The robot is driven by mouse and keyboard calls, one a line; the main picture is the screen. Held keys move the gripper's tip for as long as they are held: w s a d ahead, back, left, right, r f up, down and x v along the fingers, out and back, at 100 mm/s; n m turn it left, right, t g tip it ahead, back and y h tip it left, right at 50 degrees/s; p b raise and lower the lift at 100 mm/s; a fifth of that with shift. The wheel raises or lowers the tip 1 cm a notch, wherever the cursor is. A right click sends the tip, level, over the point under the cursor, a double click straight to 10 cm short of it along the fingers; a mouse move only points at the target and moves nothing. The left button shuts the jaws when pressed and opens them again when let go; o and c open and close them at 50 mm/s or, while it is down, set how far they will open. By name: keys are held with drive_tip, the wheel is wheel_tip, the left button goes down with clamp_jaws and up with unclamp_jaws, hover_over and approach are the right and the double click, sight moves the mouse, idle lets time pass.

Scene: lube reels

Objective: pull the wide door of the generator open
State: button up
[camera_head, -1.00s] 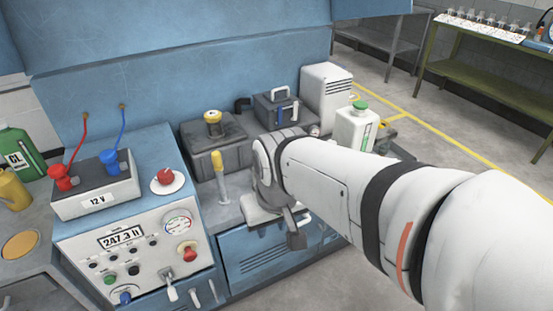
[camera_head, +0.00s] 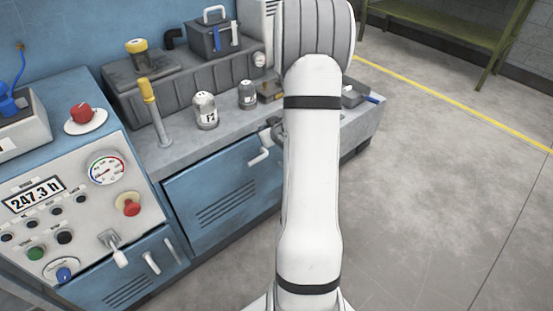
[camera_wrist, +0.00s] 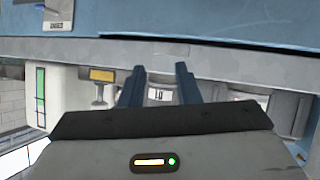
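The wide door (camera_head: 225,195) is a blue vented panel in the generator's front, below the grey ledge. It looks shut, and its right part is hidden behind my arm. Its pale handle (camera_head: 262,157) shows near the door's upper right, just left of my arm. In the head view my gripper is mostly hidden by the arm. In the wrist view my gripper (camera_wrist: 159,72) has its two blue-grey fingers apart with nothing held between them. A blue panel (camera_wrist: 200,22) and the grey ledge edge (camera_wrist: 230,60) lie beyond the fingertips. I cannot tell any contact with the handle.
A narrow door (camera_head: 140,280) with its own handle sits left, under the control panel (camera_head: 60,215). A yellow-topped dipstick (camera_head: 150,105) and grey filters (camera_head: 205,110) stand on the ledge. Grey floor (camera_head: 440,200) is clear at right.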

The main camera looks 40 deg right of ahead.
drive_tip(key=s+d+f+m+t+b, duration=0.1)
drive_tip(key=s+d+f+t+b, duration=0.25)
drive_tip(key=f, duration=0.55)
drive_tip(key=s+d+f+t+b, duration=0.2)
drive_tip(key=d+f+b, duration=0.2)
drive_tip(key=f, duration=0.5)
drive_tip(key=shift+y, duration=0.3)
drive_tip(key=shift+w+d+b, duration=0.2)
drive_tip(key=shift+w+b, duration=0.15)
drive_tip(key=shift+w, duration=1.55)
drive_tip(key=shift+w+d+b, duration=0.2)
drive_tip(key=shift+w+b, duration=0.15)
drive_tip(key=shift+w, duration=1.5)
clamp_jaws()
